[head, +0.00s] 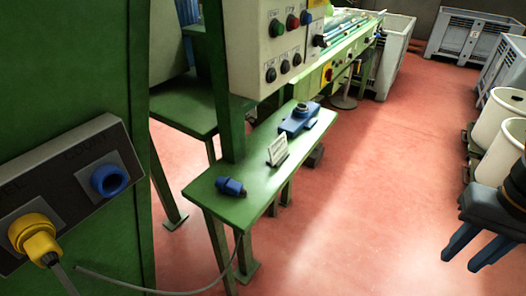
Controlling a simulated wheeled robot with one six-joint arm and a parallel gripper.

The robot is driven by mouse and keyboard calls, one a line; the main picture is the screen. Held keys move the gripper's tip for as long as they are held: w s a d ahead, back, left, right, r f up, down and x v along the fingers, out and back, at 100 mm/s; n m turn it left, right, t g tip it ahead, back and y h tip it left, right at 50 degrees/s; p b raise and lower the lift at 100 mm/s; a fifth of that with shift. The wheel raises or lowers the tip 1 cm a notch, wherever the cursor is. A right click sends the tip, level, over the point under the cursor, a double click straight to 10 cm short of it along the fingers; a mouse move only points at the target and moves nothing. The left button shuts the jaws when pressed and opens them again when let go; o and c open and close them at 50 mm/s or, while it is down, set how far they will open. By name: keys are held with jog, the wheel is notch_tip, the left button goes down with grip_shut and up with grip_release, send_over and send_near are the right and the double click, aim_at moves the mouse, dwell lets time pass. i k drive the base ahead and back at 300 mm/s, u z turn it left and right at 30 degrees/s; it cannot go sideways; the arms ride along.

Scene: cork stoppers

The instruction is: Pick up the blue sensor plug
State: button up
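The blue sensor plug (231,187) lies on its side near the front end of the narrow green bench (250,203). A grey cable (150,289) loops below the bench and rises toward its front edge; its join to the plug is not clear. My gripper (461,262) is at the far right, well apart from the plug and the bench. Its two dark blue fingers are spread with nothing between them.
A small white sign (277,151) and a blue device (299,118) stand farther back on the bench. At left, a grey panel (75,158) holds an empty blue socket (109,180) and a yellow plug (36,238). Red floor (345,190) lies clear between bench and gripper.

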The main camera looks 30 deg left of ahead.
aim_at(232, 186)
jog(key=u, duration=0.05)
jog(key=k, duration=0.4)
jog(key=u, duration=0.05)
jog(key=i, duration=0.4)
jog(key=u, duration=1.75)
